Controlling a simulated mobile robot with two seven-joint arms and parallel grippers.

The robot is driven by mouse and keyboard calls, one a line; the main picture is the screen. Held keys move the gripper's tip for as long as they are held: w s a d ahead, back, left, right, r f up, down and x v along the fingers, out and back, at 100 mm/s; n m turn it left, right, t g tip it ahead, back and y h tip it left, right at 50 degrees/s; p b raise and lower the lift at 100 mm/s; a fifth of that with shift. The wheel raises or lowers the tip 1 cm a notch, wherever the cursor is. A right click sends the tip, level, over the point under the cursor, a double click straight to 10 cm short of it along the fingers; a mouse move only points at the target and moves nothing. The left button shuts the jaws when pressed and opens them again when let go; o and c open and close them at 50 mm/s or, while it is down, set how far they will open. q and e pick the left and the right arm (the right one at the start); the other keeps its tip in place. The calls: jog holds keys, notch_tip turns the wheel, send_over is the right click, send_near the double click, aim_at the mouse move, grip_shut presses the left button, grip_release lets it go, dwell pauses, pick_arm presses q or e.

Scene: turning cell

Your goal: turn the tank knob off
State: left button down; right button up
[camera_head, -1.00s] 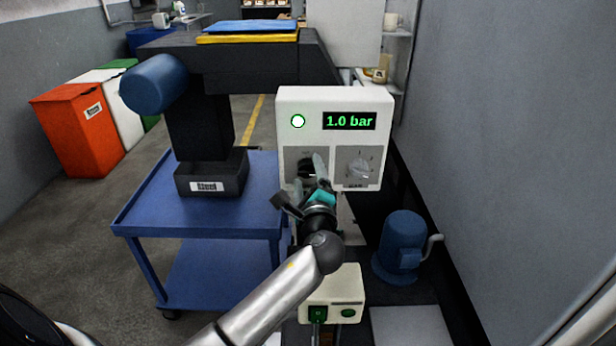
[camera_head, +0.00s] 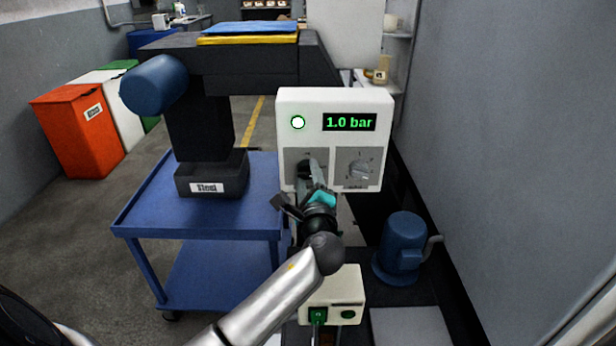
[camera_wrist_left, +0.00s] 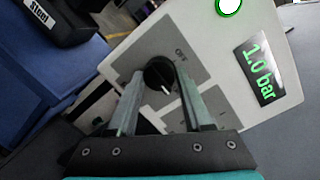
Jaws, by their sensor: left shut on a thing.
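A white control box (camera_head: 330,99) carries two dials, a lit green lamp (camera_head: 298,122) and a display (camera_head: 349,121) reading 1.0 bar. My left gripper (camera_head: 310,174) is at the left dial, shut on its black knob (camera_wrist_left: 158,74). In the left wrist view the fingertips (camera_wrist_left: 160,82) sit on either side of this knob. Its white pointer line aims down in that view, away from the OFF mark at the upper right. The caption under this knob is hidden or too small to read. The right dial's knob (camera_head: 360,170) is grey and untouched. My right gripper is out of view.
A blue cart (camera_head: 150,215) with a dark machine base stands left of the box. A blue motor (camera_head: 402,245) is at the lower right, and a small box with green switches (camera_head: 345,285) is below. A grey wall (camera_head: 500,150) closes the right side.

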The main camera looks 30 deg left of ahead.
pick_arm(q)
jog(key=n, duration=0.5)
jog(key=shift+n+h, duration=0.3)
jog(key=n, duration=0.5)
jog(key=shift+s+r+n+h+p, duration=0.1)
jog(key=shift+n+h+p, duration=0.2)
jog(key=shift+n+h, duration=0.1)
jog(key=n, duration=0.3)
jog(key=shift+a+n+h, duration=0.1)
jog(key=shift+n+h, duration=0.2)
jog(key=shift+n+p, duration=0.35)
jog(key=shift+n, duration=0.55)
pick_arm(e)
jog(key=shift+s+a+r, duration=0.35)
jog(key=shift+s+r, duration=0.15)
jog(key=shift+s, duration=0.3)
